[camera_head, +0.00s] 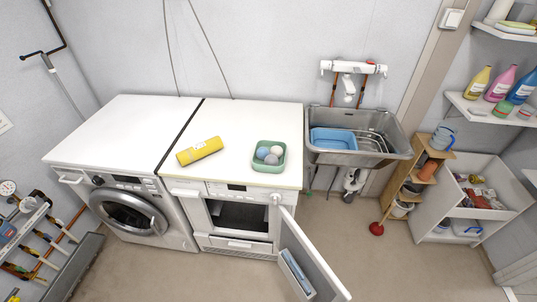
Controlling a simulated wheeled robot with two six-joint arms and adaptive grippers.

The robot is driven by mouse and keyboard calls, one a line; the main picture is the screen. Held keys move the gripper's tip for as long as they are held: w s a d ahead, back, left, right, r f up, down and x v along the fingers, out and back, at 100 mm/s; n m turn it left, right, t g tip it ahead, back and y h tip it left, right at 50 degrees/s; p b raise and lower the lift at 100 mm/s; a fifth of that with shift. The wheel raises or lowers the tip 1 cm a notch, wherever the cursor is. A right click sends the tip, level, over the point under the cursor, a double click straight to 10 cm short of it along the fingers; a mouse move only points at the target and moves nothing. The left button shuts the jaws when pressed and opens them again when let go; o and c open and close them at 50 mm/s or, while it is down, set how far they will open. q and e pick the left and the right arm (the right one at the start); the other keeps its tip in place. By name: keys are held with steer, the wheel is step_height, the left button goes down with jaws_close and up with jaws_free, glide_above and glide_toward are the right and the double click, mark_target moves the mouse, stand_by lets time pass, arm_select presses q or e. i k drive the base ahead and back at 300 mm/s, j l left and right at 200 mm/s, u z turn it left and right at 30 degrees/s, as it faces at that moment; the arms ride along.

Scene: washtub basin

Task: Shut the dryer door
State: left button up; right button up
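The dryer (214,242) is the white machine on the right of two that stand side by side against the back wall. Its door (318,262) stands wide open, swung out to the right and toward me, with a bluish piece (295,268) on its inner face. The dark opening (238,215) of the dryer is uncovered and I can make out nothing inside. Neither of my grippers shows in this view.
A washing machine (118,135) with a shut round door (130,212) stands left of the dryer. A yellow pack (199,151) and a green basket (257,165) of balls sit on the dryer top.

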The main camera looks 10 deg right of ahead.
mark_target(324, 286)
steer(key=l+u, duration=0.1)
steer(key=l, duration=3.3)
steer(key=u, duration=1.35)
